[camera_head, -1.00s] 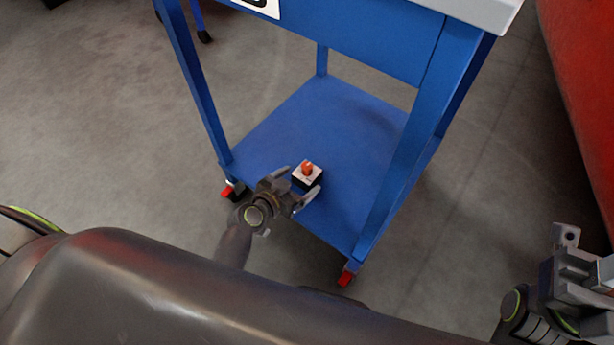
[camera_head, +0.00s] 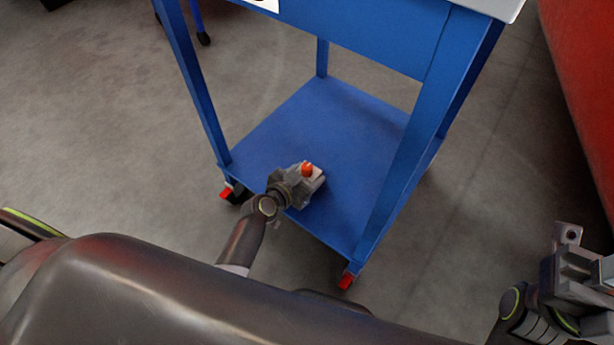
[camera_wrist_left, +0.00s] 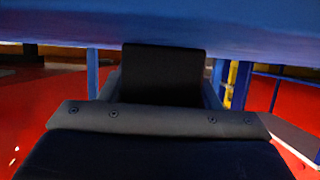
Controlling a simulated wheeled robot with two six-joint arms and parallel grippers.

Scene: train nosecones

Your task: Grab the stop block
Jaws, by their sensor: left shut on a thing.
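The stop block, a small dark block with a pale top and an orange-red knob (camera_head: 307,169), is at the lower shelf of the blue cart, near the shelf's front left. My left gripper (camera_head: 308,178) is shut on it, and its fingers hide most of the block. In the left wrist view a dark block face (camera_wrist_left: 163,75) fills the middle, just beyond the gripper body. My right gripper (camera_head: 580,275) is at the right edge, away from the cart; its fingers are partly cut off, so its opening is unclear.
The blue cart's lower shelf (camera_head: 350,125) is otherwise bare. Cart legs stand on both sides of my left arm, and the cart's upper part (camera_head: 370,30) overhangs. Red-marked casters (camera_head: 346,281) sit under the corners. A red surface (camera_head: 585,90) stands at the far right.

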